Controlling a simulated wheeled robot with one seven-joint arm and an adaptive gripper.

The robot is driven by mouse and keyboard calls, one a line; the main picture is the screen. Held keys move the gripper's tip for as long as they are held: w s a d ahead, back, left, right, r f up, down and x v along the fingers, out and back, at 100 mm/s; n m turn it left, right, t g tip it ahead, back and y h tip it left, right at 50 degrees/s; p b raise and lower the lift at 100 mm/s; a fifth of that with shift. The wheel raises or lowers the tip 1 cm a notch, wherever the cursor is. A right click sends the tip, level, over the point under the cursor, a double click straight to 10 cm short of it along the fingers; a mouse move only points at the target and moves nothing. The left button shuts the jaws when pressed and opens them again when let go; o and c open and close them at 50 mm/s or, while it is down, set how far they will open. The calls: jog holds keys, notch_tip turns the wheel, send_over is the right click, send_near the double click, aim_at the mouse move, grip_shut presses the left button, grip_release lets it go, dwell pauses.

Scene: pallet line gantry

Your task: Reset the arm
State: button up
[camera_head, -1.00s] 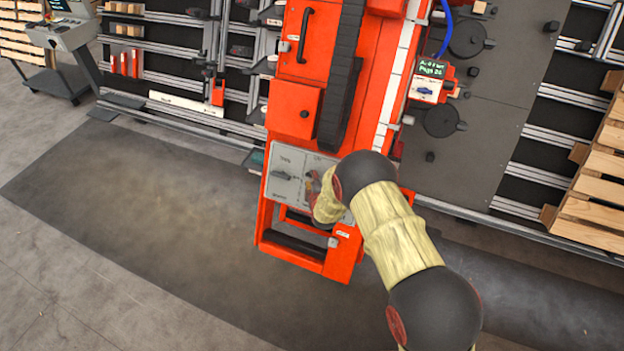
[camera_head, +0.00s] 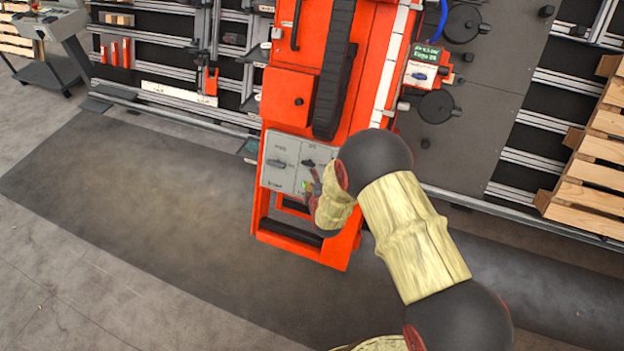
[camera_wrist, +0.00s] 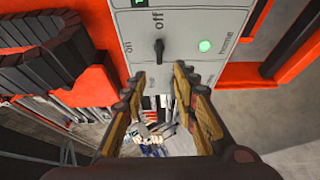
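A grey control panel (camera_head: 283,162) sits low on the front of the red gantry. In the wrist view the panel (camera_wrist: 180,18) fills the upper middle. It carries a black rotary switch (camera_wrist: 158,49) with "on" and "off" marks and a lit green lamp (camera_wrist: 205,45). My gripper (camera_head: 313,181) is close to the panel's right part in the head view. In the wrist view my gripper (camera_wrist: 164,76) has its two fingers apart with nothing between them, pointing at the panel below the switch. I cannot tell whether a fingertip touches the panel. My arm hides the panel's right edge.
A black cable chain (camera_head: 336,70) runs up the red gantry (camera_head: 290,95). A small box with a green display (camera_head: 425,62) hangs at its right. Wooden pallets (camera_head: 590,160) stand at far right. A console (camera_head: 50,25) stands far left. The floor left of the gantry is clear.

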dwell(0.3)
jog(key=s+d+f+m+g+h, duration=0.1)
jog(key=s+f+m+g, duration=0.25)
jog(key=s, duration=0.35)
jog(key=s+d+f+m+g, duration=0.1)
jog(key=s+f+m+g, duration=0.25)
jog(key=s, duration=0.35)
jog(key=s+d+r+m, duration=0.3)
jog(key=s+d+r, duration=0.3)
jog(key=r, duration=0.8)
jog(key=s+d+r+m+h, duration=0.1)
jog(key=s+d+r+m, duration=0.3)
jog(key=s+r, duration=0.7)
jog(key=s+d+r+m, duration=0.3)
jog(key=s+d+r, duration=0.5)
jog(key=r, duration=0.9)
jog(key=shift+s+d+r+m, duration=0.25)
jog(key=shift+s+r+m, duration=0.05)
jog(key=shift+s, duration=0.15)
jog(key=shift+o, duration=0.2)
